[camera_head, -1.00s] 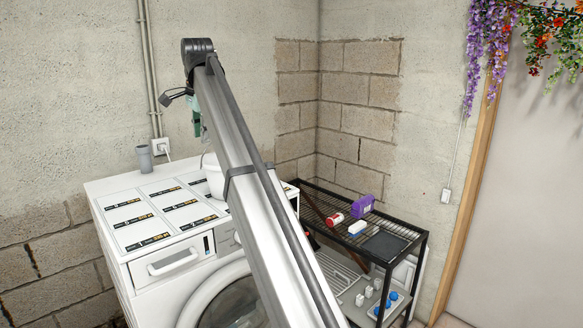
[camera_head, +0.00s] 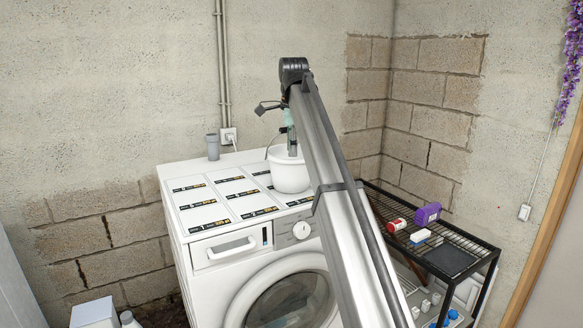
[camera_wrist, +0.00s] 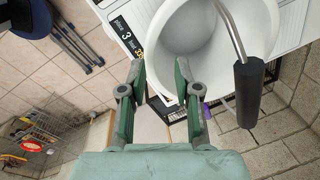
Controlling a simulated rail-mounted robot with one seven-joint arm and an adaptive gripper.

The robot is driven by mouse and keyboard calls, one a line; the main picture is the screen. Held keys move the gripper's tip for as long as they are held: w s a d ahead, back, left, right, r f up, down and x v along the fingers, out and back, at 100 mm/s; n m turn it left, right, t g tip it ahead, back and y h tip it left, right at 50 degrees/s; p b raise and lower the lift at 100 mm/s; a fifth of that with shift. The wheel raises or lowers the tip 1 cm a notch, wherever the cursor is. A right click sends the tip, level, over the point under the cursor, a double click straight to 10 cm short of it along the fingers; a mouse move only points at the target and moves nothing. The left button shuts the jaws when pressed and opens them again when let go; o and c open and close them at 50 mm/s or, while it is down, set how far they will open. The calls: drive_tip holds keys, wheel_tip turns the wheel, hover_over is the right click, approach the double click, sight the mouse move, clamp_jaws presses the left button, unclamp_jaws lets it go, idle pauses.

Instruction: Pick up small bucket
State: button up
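A small white bucket (camera_head: 289,174) stands upright on top of the washing machine (camera_head: 186,229), near its right side, partly behind my arm in the head view. In the wrist view the bucket (camera_wrist: 219,50) is seen from above, with its wire handle and dark cylindrical grip (camera_wrist: 248,92) to the right of the fingers. My gripper (camera_wrist: 161,72) is open, its two green fingers apart with nothing held. The fingertips overlap the bucket's rim in the picture; I cannot tell whether they touch it. In the head view my gripper (camera_head: 291,142) is just above the bucket.
Labelled white panels cover the machine's top; a grey cup (camera_head: 212,146) stands at the back. Walls stand close behind.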

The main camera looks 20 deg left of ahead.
drive_tip(key=p, duration=0.1)
hover_over(294, 177)
drive_tip(key=f, duration=0.4)
drive_tip(key=shift+s+a+f, duration=0.15)
drive_tip(key=shift+s+f, duration=0.2)
drive_tip(key=shift+w+f+p, duration=0.2)
drive_tip(key=shift+f+p, duration=0.65)
drive_tip(key=shift+f, duration=0.5)
drive_tip(key=shift+w+f+p, duration=0.15)
drive_tip(key=shift+f+p, duration=0.65)
drive_tip(key=shift+f, duration=0.5)
clamp_jaws()
